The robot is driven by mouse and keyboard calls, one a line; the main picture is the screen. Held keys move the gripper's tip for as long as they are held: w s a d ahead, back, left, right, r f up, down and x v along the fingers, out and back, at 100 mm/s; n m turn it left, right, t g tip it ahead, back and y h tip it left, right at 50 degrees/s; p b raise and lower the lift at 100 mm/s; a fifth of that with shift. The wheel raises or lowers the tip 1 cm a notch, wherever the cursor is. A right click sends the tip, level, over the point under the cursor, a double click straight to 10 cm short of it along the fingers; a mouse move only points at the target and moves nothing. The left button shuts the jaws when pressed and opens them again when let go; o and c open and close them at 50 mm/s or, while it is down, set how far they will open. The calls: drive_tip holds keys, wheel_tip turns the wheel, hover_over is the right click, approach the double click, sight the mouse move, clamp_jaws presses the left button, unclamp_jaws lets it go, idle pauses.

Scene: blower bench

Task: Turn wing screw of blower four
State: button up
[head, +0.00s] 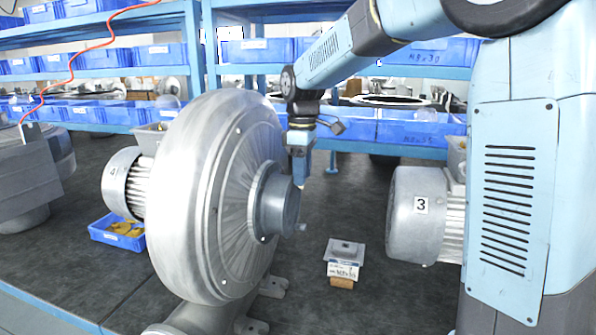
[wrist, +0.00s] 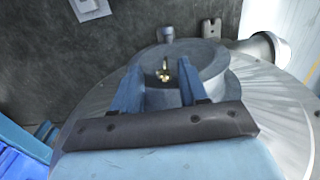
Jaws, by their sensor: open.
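The large silver blower (head: 205,190) stands at the middle left of the head view. The tag on its motor (head: 122,180) looks like a 4. Its grey round hub (head: 277,205) faces right and also shows in the wrist view (wrist: 208,58). A small brass-coloured piece (wrist: 163,75), which looks like the wing screw, shows between my fingers at the hub. My gripper (head: 299,178) points down beside the hub face. In the wrist view my gripper (wrist: 160,84) is open, one finger on each side of the brass piece. I cannot tell whether the fingers touch it.
A motor marked 3 (head: 422,212) stands to the right, partly behind my own body. A small box (head: 344,258) on a brown block lies on the dark bench between them. A blue bin (head: 118,235) with yellow things sits at left. Blue bins (head: 405,125) line the back shelves.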

clamp_jaws()
drive_tip(key=shift+a+r, duration=0.1)
drive_tip(key=shift+a, duration=0.1)
drive_tip(key=shift+w+d, duration=0.1)
drive_tip(key=shift+d, duration=0.1)
drive_tip(key=g+y, duration=0.1)
drive_tip(key=g, duration=0.2)
drive_tip(key=w+f+g+y, duration=0.1)
drive_tip(key=g, duration=0.2)
drive_tip(key=w+d+g+y, duration=0.1)
drive_tip(key=g, duration=0.2)
drive_tip(key=shift+d+f, duration=0.1)
drive_tip(key=shift+f, duration=0.2)
drive_tip(key=shift+g+y, duration=0.3)
drive_tip(key=shift+g, duration=0.1)
